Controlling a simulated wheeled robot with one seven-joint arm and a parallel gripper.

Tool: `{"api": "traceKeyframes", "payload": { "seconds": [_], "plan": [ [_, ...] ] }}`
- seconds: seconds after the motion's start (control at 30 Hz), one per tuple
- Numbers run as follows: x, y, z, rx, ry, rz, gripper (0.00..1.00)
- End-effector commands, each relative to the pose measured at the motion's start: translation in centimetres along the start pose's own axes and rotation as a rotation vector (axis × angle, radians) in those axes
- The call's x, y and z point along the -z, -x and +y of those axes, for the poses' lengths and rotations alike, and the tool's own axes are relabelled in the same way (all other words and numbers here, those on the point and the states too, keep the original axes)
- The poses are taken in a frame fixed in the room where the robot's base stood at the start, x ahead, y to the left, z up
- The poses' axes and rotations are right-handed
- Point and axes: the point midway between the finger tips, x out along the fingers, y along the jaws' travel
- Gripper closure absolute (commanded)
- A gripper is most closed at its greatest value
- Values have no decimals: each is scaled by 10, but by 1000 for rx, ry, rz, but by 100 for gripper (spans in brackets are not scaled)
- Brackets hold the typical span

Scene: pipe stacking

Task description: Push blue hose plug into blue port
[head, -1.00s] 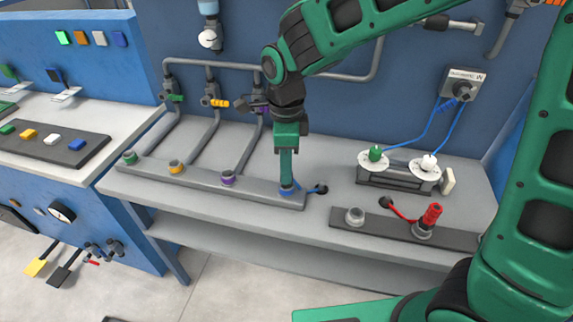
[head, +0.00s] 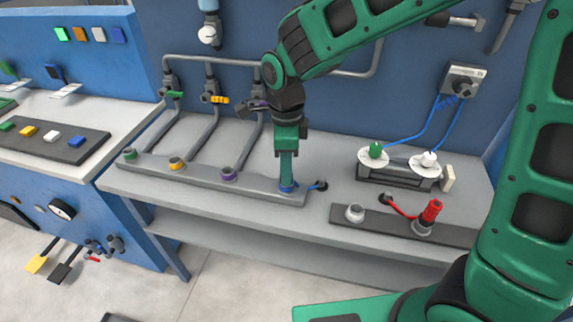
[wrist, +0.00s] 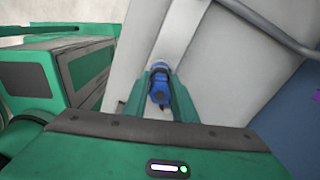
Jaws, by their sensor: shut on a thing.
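My gripper (head: 287,182) points down at the right end of the grey port rail, shut on the blue hose plug. In the wrist view the blue plug (wrist: 159,88) sits between the two green fingers. In the head view only a little blue (head: 287,188) shows at the fingertips, at the rail. The blue port is mostly hidden by the fingers, so I cannot tell how deep the plug sits.
Green (head: 130,154), yellow (head: 177,163) and purple (head: 228,173) ports line the rail to the left.

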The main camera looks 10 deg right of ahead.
Motion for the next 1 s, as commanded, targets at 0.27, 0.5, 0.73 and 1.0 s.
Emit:
{"api": "traceKeyframes", "payload": {
  "seconds": [0.27,0.5,0.73,1.0],
  "plan": [
    [0,0,0,1,0,-1,66],
    [0,0,0,1,0,-1,54],
    [0,7,-1,2,0,-2,54],
    [0,54,-2,4,-2,-3,54]
  ]
}}
